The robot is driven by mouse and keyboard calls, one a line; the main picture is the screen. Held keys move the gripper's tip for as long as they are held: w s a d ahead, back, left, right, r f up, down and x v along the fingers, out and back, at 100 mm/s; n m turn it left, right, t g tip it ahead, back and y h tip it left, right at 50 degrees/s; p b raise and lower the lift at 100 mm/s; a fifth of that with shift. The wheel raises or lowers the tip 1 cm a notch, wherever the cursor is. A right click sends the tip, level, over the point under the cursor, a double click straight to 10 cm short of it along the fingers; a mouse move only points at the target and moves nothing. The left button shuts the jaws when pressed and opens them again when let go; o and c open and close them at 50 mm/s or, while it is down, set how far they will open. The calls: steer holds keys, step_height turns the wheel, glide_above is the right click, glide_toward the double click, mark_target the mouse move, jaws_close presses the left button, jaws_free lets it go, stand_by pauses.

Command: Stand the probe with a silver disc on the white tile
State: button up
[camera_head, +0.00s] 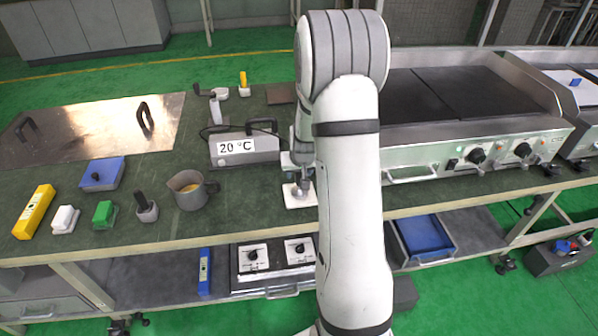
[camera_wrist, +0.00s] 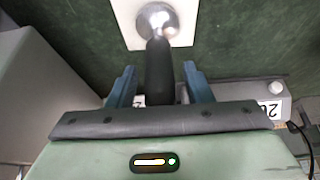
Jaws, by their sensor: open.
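The probe, with a black handle (camera_wrist: 160,72) and a round silver disc (camera_wrist: 157,20), stands on the white tile (camera_wrist: 125,18) in the wrist view. The disc appears to rest on the tile. The handle lies between the two blue fingers of my gripper (camera_wrist: 159,70), which are open with a gap on each side. In the head view the white tile (camera_head: 296,201) lies on the dark green bench top, partly covered by my gripper (camera_head: 303,180) and arm. The probe is hard to make out there.
A grey unit reading 20 °C (camera_head: 265,146) stands just behind the tile. A metal jug (camera_head: 188,193) and several small blocks lie to the left. A steel griddle (camera_head: 460,150) stands to the right.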

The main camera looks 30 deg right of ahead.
steer(key=shift+r, duration=0.25)
steer(key=p+v, duration=0.2)
steer(key=v, duration=1)
steer(key=s+a+r+n+g, duration=0.1)
steer(key=s+a+r, duration=0.1)
steer(key=s+a, duration=0.3)
steer(key=s+a+r+n+y, duration=0.1)
steer(key=s+a+r, duration=0.2)
steer(key=s, duration=0.6)
steer(key=s+a+r+n+g, duration=0.1)
steer(key=s+a+r, duration=0.2)
steer(key=s+a, duration=0.4)
steer(key=shift+s+g, duration=0.3)
steer(key=shift+s, duration=0.1)
steer(key=shift+r, duration=0.15)
